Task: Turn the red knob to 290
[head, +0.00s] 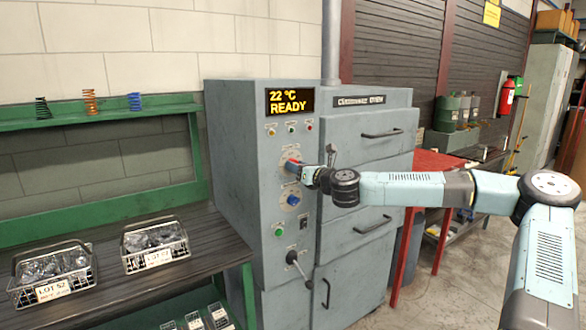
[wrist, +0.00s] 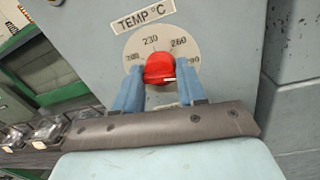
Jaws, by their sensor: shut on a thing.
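The red knob (wrist: 160,67) sits at the centre of a round pale dial (wrist: 140,43) under a "TEMP °C" label (wrist: 144,19).
Below are a blue knob (head: 293,200), a green button (head: 279,232) and a lever (head: 298,264). Wire baskets (head: 155,245) stand on the left bench; coil springs (head: 90,101) stand on the shelf.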

